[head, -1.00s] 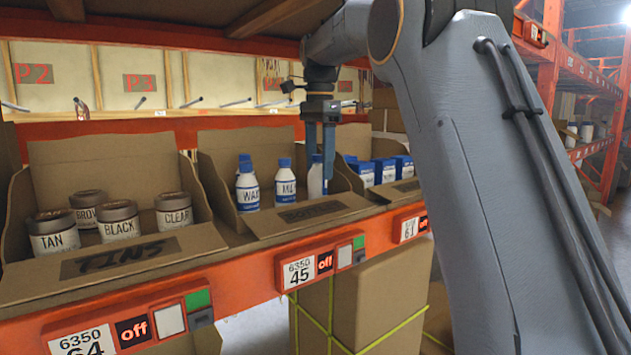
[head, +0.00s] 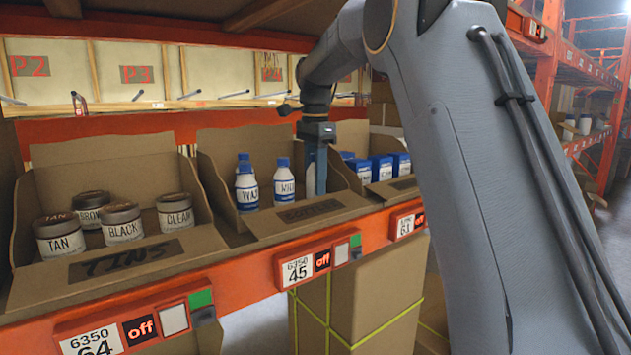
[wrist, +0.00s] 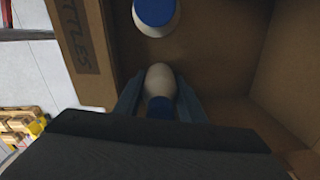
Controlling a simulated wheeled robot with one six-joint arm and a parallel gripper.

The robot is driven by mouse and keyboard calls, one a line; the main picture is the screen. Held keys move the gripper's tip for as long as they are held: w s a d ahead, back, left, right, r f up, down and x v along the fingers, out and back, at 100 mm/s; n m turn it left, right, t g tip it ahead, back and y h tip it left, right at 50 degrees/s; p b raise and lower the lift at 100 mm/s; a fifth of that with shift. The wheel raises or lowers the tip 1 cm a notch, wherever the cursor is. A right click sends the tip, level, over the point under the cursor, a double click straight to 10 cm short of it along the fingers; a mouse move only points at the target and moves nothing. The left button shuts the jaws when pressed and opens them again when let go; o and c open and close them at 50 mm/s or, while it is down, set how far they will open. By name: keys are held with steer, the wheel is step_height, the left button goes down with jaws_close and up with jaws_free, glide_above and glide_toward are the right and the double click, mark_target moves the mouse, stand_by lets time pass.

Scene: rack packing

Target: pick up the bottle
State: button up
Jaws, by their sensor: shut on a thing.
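My gripper (head: 316,180) reaches down into the right side of the bottles box (head: 300,213) on the shelf. In the wrist view the gripper (wrist: 160,105) has a finger on each side of a white bottle (wrist: 158,78) with a blue cap and is shut on it. In the head view that bottle (head: 309,180) is mostly hidden by the fingers; I cannot tell whether it touches the box floor. Left of it stand other white bottles with blue caps and blue-banded labels, one in front (head: 247,190) and one beside the gripper (head: 284,185); one also shows in the wrist view (wrist: 155,12).
A box of tins (head: 110,263) stands to the left, and a box of blue-and-white cartons (head: 381,169) to the right. The cardboard walls are close around my gripper. An orange shelf edge (head: 245,285) with label units runs in front.

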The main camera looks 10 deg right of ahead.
steer(key=shift+r, duration=0.1)
step_height(320, 180, up, 10)
steer(key=b, duration=0.3)
steer(key=m, duration=1.2)
steer(key=shift+m, duration=0.4)
steer(key=m, duration=0.4)
steer(key=shift+f+m, duration=0.35)
steer(key=shift+m, duration=0.05)
steer(key=shift+w+f+p, duration=0.1)
steer(key=shift+f+p, duration=1.4)
steer(key=shift+f, duration=3.15)
